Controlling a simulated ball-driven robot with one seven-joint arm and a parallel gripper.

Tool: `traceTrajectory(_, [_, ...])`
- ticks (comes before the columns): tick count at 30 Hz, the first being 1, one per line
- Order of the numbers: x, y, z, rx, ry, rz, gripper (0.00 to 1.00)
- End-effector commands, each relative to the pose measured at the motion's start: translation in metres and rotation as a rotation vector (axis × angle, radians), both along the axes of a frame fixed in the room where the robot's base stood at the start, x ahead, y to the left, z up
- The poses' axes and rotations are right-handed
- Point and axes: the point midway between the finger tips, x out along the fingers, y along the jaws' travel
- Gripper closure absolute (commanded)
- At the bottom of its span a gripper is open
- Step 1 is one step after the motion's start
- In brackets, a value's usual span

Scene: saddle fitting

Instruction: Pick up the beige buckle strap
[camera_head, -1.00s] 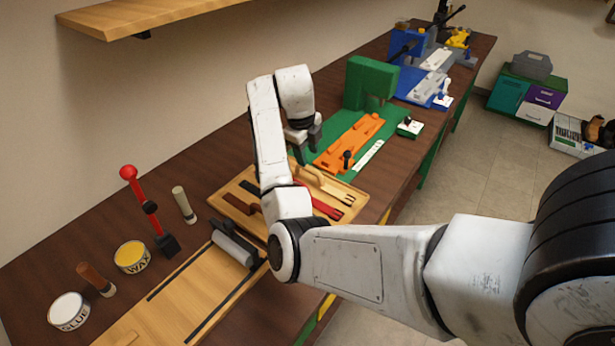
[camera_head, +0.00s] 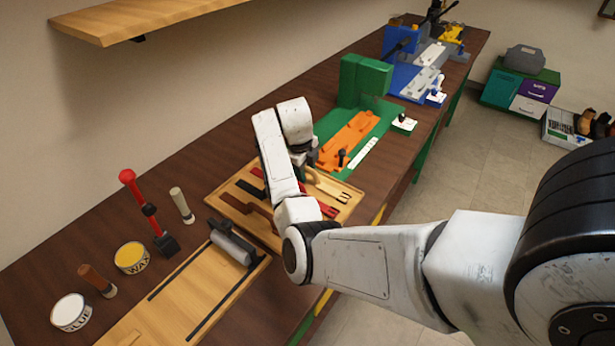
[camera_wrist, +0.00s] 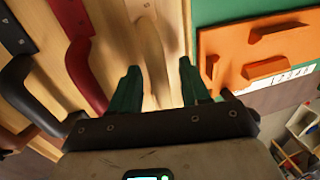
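In the head view, my wrist hides part of the tray and the fingers.
An orange fixture (camera_head: 348,140) on a green base stands just beyond the tray; its orange plate also shows in the wrist view (camera_wrist: 255,55). A grey roller (camera_head: 232,246) lies nearer on a wooden board. Glue and wax tins stand at left. A shelf (camera_head: 140,18) hangs above.

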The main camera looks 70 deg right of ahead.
Motion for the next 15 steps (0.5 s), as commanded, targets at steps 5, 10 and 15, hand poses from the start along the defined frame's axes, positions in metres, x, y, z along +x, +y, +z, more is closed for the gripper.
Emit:
traceTrajectory(5, [0.0001, 0.0001, 0.0004, 0.000, 0.000, 0.000, 0.70])
traceTrajectory(10, [0.0002, 0.0000, 0.0005, 0.000, 0.000, 0.000, 0.87])
traceTrajectory(15, [0.0002, 0.0001, 0.0006, 0.000, 0.000, 0.000, 1.00])
